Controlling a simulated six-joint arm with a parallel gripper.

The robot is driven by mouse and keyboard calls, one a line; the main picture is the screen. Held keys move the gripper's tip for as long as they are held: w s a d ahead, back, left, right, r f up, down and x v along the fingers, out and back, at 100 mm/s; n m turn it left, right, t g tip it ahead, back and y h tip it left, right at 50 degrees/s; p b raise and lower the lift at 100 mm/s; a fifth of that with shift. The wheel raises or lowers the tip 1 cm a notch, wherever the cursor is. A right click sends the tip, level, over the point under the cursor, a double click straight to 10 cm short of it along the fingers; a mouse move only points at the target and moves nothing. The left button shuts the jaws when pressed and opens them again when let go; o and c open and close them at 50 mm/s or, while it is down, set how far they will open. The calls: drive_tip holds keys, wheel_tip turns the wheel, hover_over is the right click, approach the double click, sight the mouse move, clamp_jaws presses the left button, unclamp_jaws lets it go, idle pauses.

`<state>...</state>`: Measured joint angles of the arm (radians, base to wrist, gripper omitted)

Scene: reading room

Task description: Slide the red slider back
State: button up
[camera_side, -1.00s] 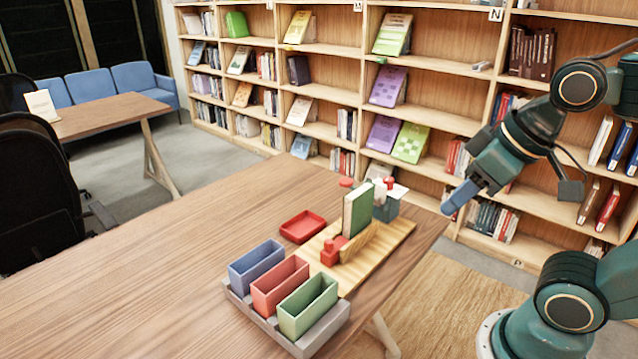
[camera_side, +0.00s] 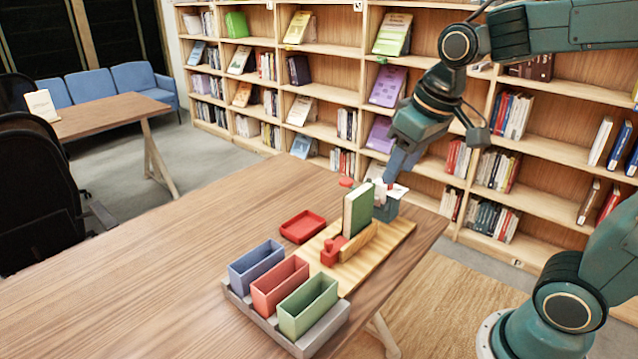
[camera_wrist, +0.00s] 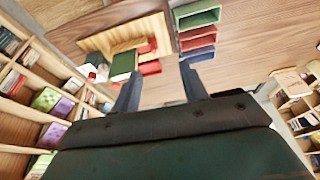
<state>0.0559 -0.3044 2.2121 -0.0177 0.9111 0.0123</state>
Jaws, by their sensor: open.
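The red slider (camera_side: 334,249) sits on the light wooden board (camera_side: 392,247), beside a wooden rail (camera_side: 358,241). In the wrist view the red slider (camera_wrist: 147,47) shows next to the rail. A green book-like block (camera_side: 358,210) stands upright on the board behind the slider. My gripper (camera_side: 389,178) is above the far end of the board, near the teal holder and the green block, apart from the slider. In the wrist view my gripper (camera_wrist: 158,80) shows two spread fingers with nothing between them.
A red tray (camera_side: 303,226) lies left of the board. Blue (camera_side: 256,265), red (camera_side: 280,284) and green (camera_side: 308,305) bins stand in a grey rack at the front. A teal holder (camera_side: 386,208) stands at the board's far end. The table's left side is clear.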

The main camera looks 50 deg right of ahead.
drive_tip(key=w+d+f+g, duration=0.25)
drive_tip(key=w+f, duration=0.35)
drive_tip(key=w, duration=0.5)
drive_tip(key=m, duration=0.1)
hover_over(329, 241)
wheel_tip(329, 241, down, 9)
drive_tip(key=shift+d+f+g, duration=0.3)
drive_tip(key=shift+f+g, duration=0.1)
drive_tip(key=shift+g, duration=0.15)
drive_tip(key=f, duration=1.3)
drive_tip(key=shift+a+f, duration=0.25)
drive_tip(key=shift+f, duration=0.15)
clamp_jaws()
